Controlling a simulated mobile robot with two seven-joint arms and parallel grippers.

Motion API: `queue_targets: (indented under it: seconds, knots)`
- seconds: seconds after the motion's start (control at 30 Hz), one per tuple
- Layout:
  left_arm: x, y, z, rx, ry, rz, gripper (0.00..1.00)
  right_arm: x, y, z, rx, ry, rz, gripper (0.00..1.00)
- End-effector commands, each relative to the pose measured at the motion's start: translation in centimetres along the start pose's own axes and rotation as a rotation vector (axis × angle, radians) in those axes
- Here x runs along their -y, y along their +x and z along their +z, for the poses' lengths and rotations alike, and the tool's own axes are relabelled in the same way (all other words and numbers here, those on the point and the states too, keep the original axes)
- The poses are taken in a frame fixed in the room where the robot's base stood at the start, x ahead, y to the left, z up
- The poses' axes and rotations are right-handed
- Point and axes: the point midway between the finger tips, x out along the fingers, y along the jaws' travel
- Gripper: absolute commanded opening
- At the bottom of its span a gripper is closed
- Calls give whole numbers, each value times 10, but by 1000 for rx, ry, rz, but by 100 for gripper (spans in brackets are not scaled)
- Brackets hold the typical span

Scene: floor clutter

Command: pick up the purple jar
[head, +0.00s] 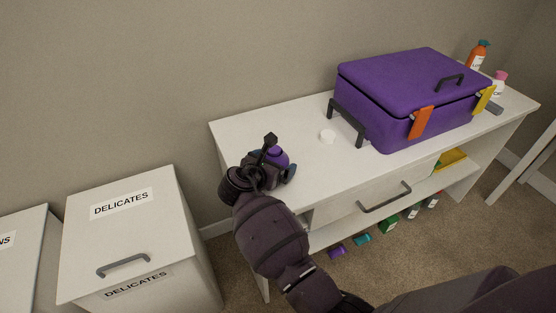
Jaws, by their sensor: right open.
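The purple jar (278,156) stands near the left end of the white cabinet's top in the head view. Its lower part is mostly hidden behind my right gripper. My right gripper (280,160) is open at the jar, with one dark finger on its far side and one on its near right side. I cannot tell whether the fingers touch it. My left gripper is not in view.
Several bottles stand behind the case, and several small containers lie below the drawer. A hamper labelled "DELICATES" (145,230) stands at the left.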

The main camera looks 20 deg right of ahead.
Motion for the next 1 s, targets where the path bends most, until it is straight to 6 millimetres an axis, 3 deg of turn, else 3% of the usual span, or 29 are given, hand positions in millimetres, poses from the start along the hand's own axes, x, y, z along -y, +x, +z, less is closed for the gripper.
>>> queue_targets:
  seconds: [0.33,0.6,0.87,1.0]
  knots:
    - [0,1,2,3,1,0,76,-1,-1,0,1,1,1,100]
    - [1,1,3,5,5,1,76,-1,-1,0,1,1,0,59]
    - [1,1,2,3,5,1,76,-1,-1,1,1,1,0,58]
    - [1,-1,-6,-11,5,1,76,-1,-6,14,4,6,1,58]
